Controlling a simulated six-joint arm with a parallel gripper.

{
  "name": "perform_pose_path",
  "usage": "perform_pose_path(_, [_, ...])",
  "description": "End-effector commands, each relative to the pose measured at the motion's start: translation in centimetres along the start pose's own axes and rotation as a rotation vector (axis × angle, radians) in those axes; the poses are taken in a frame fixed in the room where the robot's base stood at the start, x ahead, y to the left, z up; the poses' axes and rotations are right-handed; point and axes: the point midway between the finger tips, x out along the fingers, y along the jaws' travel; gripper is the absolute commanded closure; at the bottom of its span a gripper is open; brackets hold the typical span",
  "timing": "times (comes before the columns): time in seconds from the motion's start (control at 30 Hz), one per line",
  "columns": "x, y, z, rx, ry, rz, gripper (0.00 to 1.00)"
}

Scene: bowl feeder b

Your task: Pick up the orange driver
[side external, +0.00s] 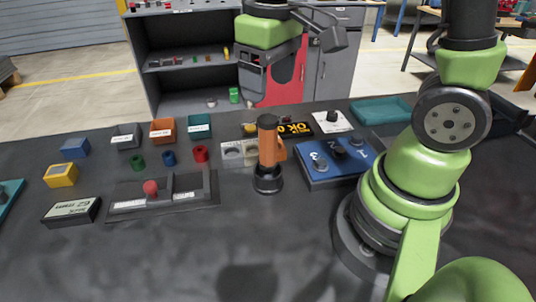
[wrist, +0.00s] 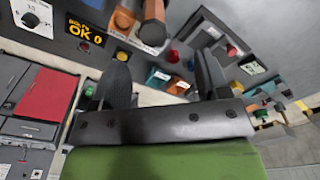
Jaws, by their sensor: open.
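The orange driver (side external: 268,145) stands upright in a round black holder (side external: 268,180) near the middle of the table. In the wrist view the orange driver (wrist: 153,14) shows at the top, its end face towards the camera, beyond the fingertips. My gripper (wrist: 162,58) is open, with its two dark fingers apart and nothing held between them. In the side view my green wrist is high at the top, above and behind the driver; the fingertips are hard to make out there.
A dark tray with a red knob (side external: 128,209) and several small bins lie further left. The front of the table is clear.

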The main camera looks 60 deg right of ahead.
Motion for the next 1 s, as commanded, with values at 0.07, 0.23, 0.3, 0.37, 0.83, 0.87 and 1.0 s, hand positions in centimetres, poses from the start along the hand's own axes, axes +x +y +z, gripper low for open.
perform_pose_path(0.07, [0.8,0.1,-0.3,-0.017,-0.031,0.009,0.31])
perform_pose_path(0.23, [2.7,0.2,-0.3,-0.028,-0.049,0.013,0.31])
perform_pose_path(0.3, [3.8,0.3,-0.2,-0.027,-0.048,0.013,0.31])
perform_pose_path(0.37, [4.6,0.3,-0.2,-0.026,-0.048,0.012,0.31])
perform_pose_path(0.83, [9.9,1.1,-0.2,-0.025,-0.047,0.012,0.31])
perform_pose_path(0.87, [10.2,1.1,-0.2,-0.025,-0.046,0.012,0.31])
perform_pose_path(1.0, [11.0,1.1,-0.2,-0.025,-0.042,0.012,0.31])
